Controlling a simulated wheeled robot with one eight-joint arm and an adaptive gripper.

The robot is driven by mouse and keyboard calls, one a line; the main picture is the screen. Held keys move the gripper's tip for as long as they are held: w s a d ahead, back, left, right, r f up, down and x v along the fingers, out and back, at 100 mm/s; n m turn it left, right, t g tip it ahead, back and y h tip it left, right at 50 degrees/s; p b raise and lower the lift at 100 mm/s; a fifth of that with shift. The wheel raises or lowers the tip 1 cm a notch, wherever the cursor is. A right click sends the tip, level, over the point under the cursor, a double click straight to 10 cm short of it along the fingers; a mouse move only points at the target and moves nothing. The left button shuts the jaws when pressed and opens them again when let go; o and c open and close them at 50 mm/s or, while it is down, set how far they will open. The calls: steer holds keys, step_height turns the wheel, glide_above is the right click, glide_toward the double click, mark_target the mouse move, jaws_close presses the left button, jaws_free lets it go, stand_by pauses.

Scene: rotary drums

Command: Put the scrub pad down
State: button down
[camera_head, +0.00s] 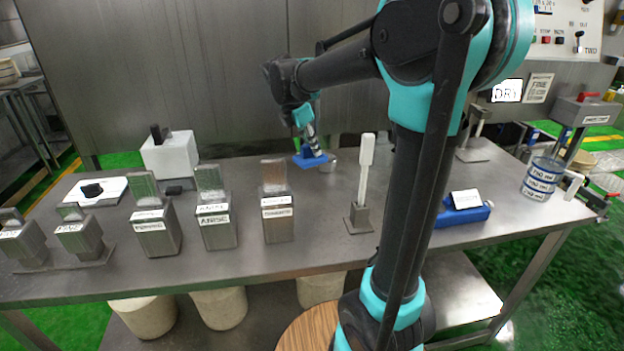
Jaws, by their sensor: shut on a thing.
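My gripper (309,145) points down over the back middle of the steel table. It is shut on a flat blue piece, which looks like the scrub pad (312,161). The pad is at or just above the tabletop; I cannot tell whether it touches. The fingertips are small and partly merge with the pad in this view. A small pale round thing (328,168) is close to the pad's right front edge.
Several labelled grey holders, one of them here (278,217), line the table's left and middle. A white block (170,158) stands behind them. An upright white-handled tool (364,180) stands right of centre.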

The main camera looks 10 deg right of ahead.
mark_target(302, 156)
step_height(302, 156, down, 11)
steer(key=shift+f, duration=0.1)
stand_by(0.3)
steer(key=c, duration=1.5)
jaws_free()
steer(key=shift+o, duration=0.2)
steer(key=v, duration=1.2)
steer(key=shift+s, duration=0.1)
